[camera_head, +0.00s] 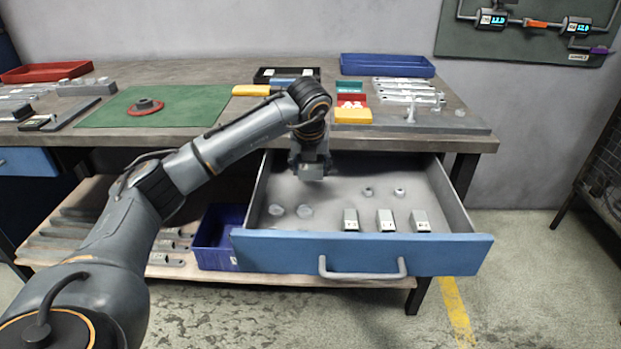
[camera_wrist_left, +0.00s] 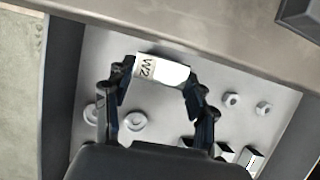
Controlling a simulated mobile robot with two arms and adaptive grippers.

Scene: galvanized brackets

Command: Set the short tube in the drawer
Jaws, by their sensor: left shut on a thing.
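My left gripper (camera_head: 309,164) is shut on a short tube (camera_wrist_left: 160,70), a pale metal piece with a "W2" mark. The tube shows only as a small light piece below the fingers (camera_head: 312,174) in the head view. The gripper points down over the back part of the open drawer (camera_head: 370,254), which has a blue front and a grey inside. I cannot tell whether the tube touches the drawer floor. My right gripper is not in view.
Inside the drawer, three square tubes (camera_head: 385,220) stand near the front. Two nuts (camera_head: 399,192) lie behind them, and two round discs (camera_head: 305,211) lie at the left. The workbench top (camera_head: 225,138) overhangs the drawer's back. A blue bin (camera_head: 213,240) stands below, left.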

